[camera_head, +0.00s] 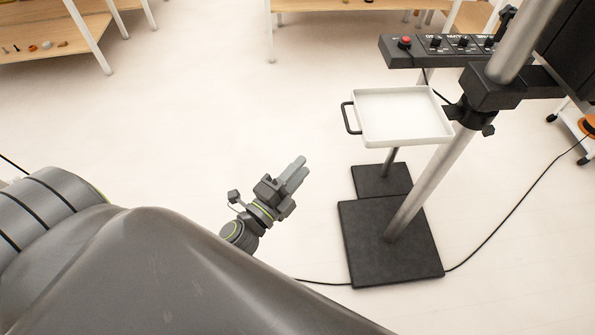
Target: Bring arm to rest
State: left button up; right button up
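My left gripper (297,170) shows in the middle of the head view, beyond my own grey body. It points up and to the right, over bare floor. Its two grey fingers lie side by side, close together, and I see nothing held between them. From this angle I cannot tell whether a small gap is left between the fingers. It is apart from the stand and the tray at the right. My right gripper is not in view.
A white tray (405,141) with a black handle is fixed to a metal pole on black base plates (405,272). A control panel (425,61) with a red button sits above it. Cables run over the floor. Wooden shelves (50,48) stand at the back. Floor left of the stand is clear.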

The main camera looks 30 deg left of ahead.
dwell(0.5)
pick_arm(q)
jog(key=s+a+f+n+g+y, duration=0.1)
jog(key=s+a+f+n+g, duration=0.2)
jog(key=f, duration=0.7)
jog(key=s+a+f+n+g+y, duration=0.15)
jog(key=f+n, duration=0.25)
jog(key=f, duration=0.6)
jog(key=s+a+f+n+g+y, duration=0.1)
jog(key=s+f+n+g+y, duration=0.2)
jog(key=f, duration=0.7)
jog(key=s+a+f+n+g, duration=0.1)
jog(key=s+f+n+g, duration=0.2)
jog(key=s+f, duration=0.2)
jog(key=s+a+f+n+g, duration=0.2)
jog(key=s+f, duration=0.4)
jog(key=s, duration=0.6)
jog(key=s+a+f+n+g, duration=0.1)
jog(key=s+f+n+g, duration=0.3)
jog(key=s, duration=0.5)
jog(key=shift+s+a+f+g+h, duration=0.2)
jog(key=shift+a+f+g+h, duration=0.15)
jog(key=shift+f+g, duration=0.5)
jog(key=shift+o, duration=0.6)
jog(key=shift+w+d+f, duration=0.1)
jog(key=shift+d, duration=0.05)
